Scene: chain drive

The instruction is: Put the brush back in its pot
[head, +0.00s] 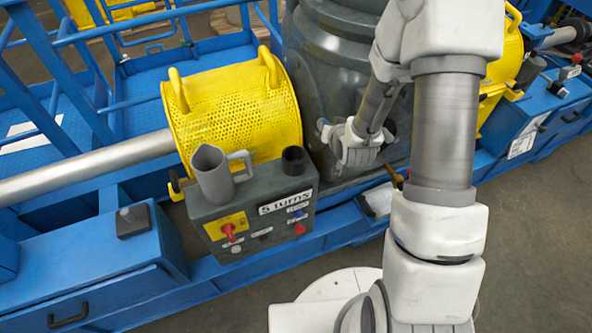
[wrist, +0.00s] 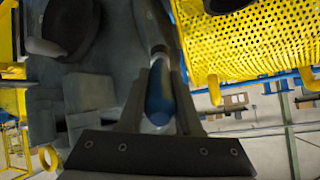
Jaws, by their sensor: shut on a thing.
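My gripper (head: 335,145) is in front of the dark grey housing, to the right of the control box, its fingers partly hard to make out. In the wrist view my gripper (wrist: 159,80) is shut on a blue thing (wrist: 158,95) with a paler end, which looks like the handle of the brush. The bristles cannot be made out, and the brush is not clear in the head view. The pot, a small black open cup (head: 293,161), stands upright on the right of the control box top, left of my gripper and apart from it. Its inside looks dark.
A grey jug (head: 213,175) with a handle stands on the left of the control box (head: 250,213). A yellow perforated guard (head: 232,110) rises behind. The dark grey housing (head: 325,70) stands close behind my gripper. Blue rails (head: 80,70) line the left.

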